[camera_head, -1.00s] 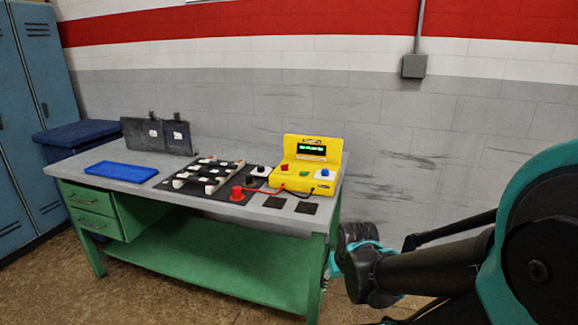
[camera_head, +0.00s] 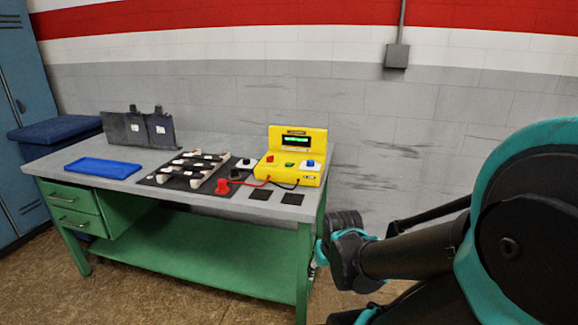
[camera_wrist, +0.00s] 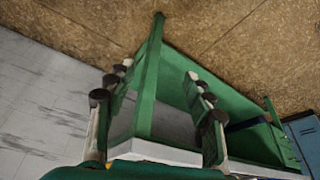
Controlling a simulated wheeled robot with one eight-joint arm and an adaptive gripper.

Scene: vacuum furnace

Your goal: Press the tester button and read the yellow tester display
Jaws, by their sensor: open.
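The yellow tester (camera_head: 307,178) stands at the back right of the workbench. Its dark display (camera_head: 296,141) shows green characters too small to read. A blue button (camera_head: 310,163) on a white base sits at the right of its front panel, with a green piece (camera_head: 290,164) and a red knob (camera_head: 270,158) to the left. Red and black leads run from its front. My gripper (camera_wrist: 155,112) is open and empty in the wrist view, its fingers spread on either side of a green bench leg seen beyond. In the head view my arm is right of the bench, apart from the tester.
The green workbench (camera_head: 205,254) has a grey top. It holds a blue tray (camera_head: 103,168), a black rack with pale cylinders (camera_head: 187,170), a red knob (camera_head: 222,187) and dark square pads (camera_head: 292,199). Blue lockers (camera_head: 22,110) stand left.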

